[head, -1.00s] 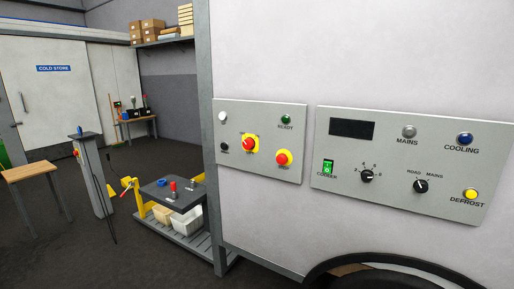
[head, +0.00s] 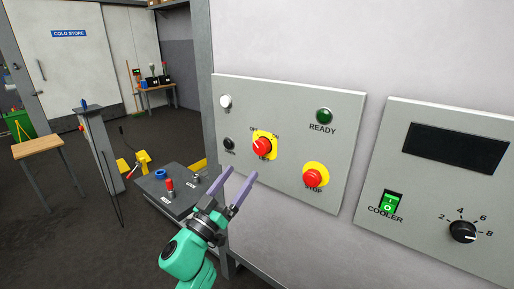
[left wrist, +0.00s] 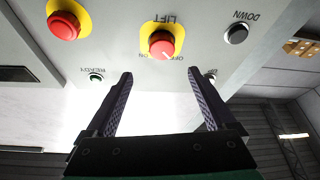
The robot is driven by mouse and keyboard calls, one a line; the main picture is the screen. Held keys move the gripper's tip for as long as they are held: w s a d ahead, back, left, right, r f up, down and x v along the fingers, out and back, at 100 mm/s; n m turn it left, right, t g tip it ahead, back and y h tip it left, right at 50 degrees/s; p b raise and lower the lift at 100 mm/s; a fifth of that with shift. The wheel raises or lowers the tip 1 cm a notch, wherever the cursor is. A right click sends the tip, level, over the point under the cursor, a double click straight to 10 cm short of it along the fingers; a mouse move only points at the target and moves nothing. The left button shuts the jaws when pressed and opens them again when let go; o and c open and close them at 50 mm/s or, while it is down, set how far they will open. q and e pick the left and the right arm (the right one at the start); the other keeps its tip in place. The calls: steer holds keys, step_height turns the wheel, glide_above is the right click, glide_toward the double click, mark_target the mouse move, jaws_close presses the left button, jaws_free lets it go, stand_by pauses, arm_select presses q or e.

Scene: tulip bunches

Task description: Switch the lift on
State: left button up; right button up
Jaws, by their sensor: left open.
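The lift switch is a red rotary knob (head: 262,147) on a yellow plate with OFF and ON labels, on the left grey panel (head: 290,100). A pale mark on the knob seems to be on its OFF side. My left gripper (head: 240,174) is open and empty, below and left of the knob, apart from it. In the left wrist view, upside down, the knob (left wrist: 161,45) shows beyond and between the two fingertips (left wrist: 160,73), under the word LIFT. My right gripper is not in view.
Beside the knob are a red STOP button (head: 314,178), a dark READY lamp (head: 324,116), a white button (head: 225,101) and a black button (head: 228,144). A cooler panel (head: 430,190) is to the right. A dark platform with levers (head: 170,190) stands behind the arm.

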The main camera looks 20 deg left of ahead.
mark_target(259, 149)
arm_select(q)
steer(key=x, duration=0.6)
steer(key=f+p+x, duration=0.1)
steer(key=x, duration=0.2)
steer(key=shift+w+a, duration=0.15)
steer(key=shift+w, duration=0.05)
steer(key=shift+w+r, duration=0.2)
steer(key=shift+r, duration=0.05)
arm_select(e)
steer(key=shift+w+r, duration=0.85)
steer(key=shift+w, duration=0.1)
arm_select(q)
steer(key=shift+f, duration=0.1)
steer(key=c, duration=1.4)
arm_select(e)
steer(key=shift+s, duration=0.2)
